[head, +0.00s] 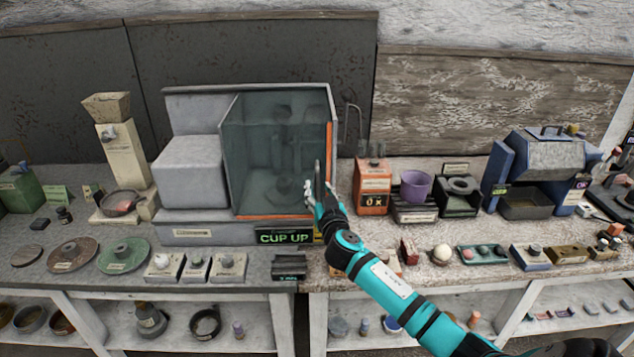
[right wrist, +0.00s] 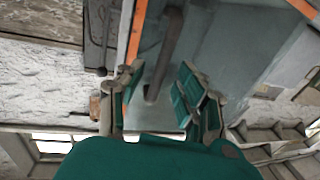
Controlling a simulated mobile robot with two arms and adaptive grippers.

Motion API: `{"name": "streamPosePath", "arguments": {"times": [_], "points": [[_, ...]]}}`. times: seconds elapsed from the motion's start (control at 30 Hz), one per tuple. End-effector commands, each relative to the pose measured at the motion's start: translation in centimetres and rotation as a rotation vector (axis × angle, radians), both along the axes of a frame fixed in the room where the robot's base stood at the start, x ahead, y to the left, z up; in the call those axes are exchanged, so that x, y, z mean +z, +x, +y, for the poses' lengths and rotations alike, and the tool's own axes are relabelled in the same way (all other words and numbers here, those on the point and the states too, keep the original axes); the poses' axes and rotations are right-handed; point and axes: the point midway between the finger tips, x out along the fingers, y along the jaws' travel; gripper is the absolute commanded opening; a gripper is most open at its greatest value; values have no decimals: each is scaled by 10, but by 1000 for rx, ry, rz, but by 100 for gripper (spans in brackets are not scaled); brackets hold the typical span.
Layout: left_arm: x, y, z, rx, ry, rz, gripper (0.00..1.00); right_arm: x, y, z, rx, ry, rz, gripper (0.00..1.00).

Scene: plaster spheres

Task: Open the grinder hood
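The grinder is a grey machine (head: 192,172) on the bench, with a see-through greenish hood (head: 255,150) edged in orange along its right side and bottom. The hood is down over the blurred parts inside. A dark upright handle (head: 318,172) is at its right front; in the right wrist view it is a dark bar (right wrist: 168,50). My right gripper (head: 318,192) is at the handle's lower part. In the right wrist view, its fingers (right wrist: 158,90) are apart, with the bar's end between or just beyond them; contact is not clear. My left gripper is not in view.
A "CUP UP" display (head: 285,237) sits below the hood. An orange box (head: 372,187) and a purple cup (head: 416,186) stand to the right. A beige funnel-topped device (head: 120,150) stands left. Small blocks line the bench front.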

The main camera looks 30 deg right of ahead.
Motion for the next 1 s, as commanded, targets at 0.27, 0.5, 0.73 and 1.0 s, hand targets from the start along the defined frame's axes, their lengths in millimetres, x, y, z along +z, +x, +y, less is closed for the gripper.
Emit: {"name": "streamPosePath", "arguments": {"times": [0.27, 0.5, 0.73, 1.0], "points": [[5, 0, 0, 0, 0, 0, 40, 0, 24, -9, -1, 0, 0, 36], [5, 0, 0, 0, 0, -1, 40, 0, 27, -10, 0, 0, 0, 36], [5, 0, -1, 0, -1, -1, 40, 0, 27, -10, 0, 0, 0, 19], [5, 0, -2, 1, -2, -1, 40, 0, 26, -10, 0, 0, 0, 0]]}}
